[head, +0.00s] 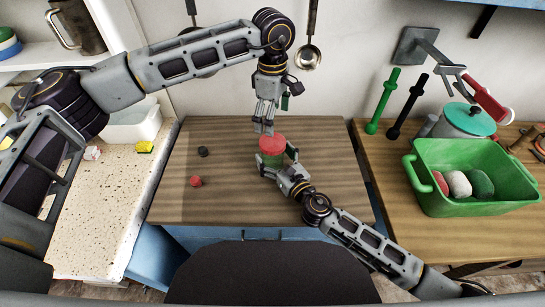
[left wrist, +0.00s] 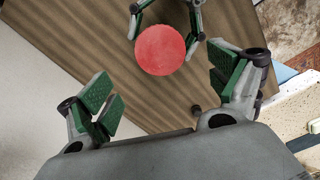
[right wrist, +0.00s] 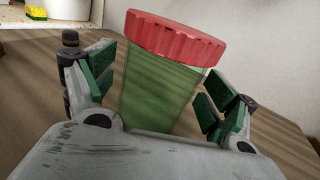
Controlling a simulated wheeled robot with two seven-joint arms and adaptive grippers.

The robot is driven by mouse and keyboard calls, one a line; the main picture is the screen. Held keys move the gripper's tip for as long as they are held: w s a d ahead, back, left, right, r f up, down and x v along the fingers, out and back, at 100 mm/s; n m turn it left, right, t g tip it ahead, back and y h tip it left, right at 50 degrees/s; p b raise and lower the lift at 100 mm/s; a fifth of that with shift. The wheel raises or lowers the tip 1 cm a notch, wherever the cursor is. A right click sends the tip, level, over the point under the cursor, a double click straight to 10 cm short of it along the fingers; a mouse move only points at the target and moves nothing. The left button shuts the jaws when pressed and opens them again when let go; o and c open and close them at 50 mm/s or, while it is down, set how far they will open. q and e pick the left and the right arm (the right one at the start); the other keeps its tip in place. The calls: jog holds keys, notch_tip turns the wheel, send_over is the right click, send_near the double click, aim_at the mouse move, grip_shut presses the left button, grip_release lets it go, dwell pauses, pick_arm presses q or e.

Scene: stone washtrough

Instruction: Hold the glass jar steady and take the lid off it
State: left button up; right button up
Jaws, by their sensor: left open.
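The glass jar (right wrist: 160,95) is greenish and see-through, with a ridged red lid (right wrist: 175,38) on top. It stands upright on the brown wooden table. In the head view the lid (head: 272,144) hides part of the jar. My right gripper (head: 279,167) is around the jar from the right, one finger on each side. In the right wrist view it looks open, with a narrow gap left of the jar. My left gripper (head: 264,124) points down just above the lid, open and empty. The lid shows beyond its fingers in the left wrist view (left wrist: 160,50).
A red knob-like piece (head: 195,181) and a dark one (head: 203,151) lie left of the jar. A green tub (head: 478,200) holding rounded objects stands on the right counter. A ladle (head: 308,55) hangs behind. The table's front is clear.

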jog(key=c, duration=1.7)
pick_arm(q)
jog(key=shift+s+f, duration=0.2)
jog(key=shift+f, duration=0.25)
pick_arm(e)
grip_shut()
pick_arm(q)
jog(key=shift+s+d+f, duration=0.25)
jog(key=shift+d, duration=0.15)
jog(key=shift+d+r+m, duration=0.1)
jog(key=shift+r+m, duration=0.05)
jog(key=shift+m, duration=0.15)
jog(key=m, duration=0.3)
jog(key=shift+w+r+m, duration=0.25)
jog(key=shift+r+m, duration=0.05)
jog(key=m, duration=0.4)
jog(key=shift+w+a+r, duration=0.1)
jog(key=shift+a+r, duration=0.1)
jog(key=shift+r, duration=0.05)
jog(key=m, duration=0.4)
jog(key=shift+w+a+m, duration=0.1)
jog(key=shift+a+m, duration=0.1)
jog(key=shift+m, duration=0.2)
jog(key=m, duration=0.5)
jog(key=shift+a, duration=0.1)
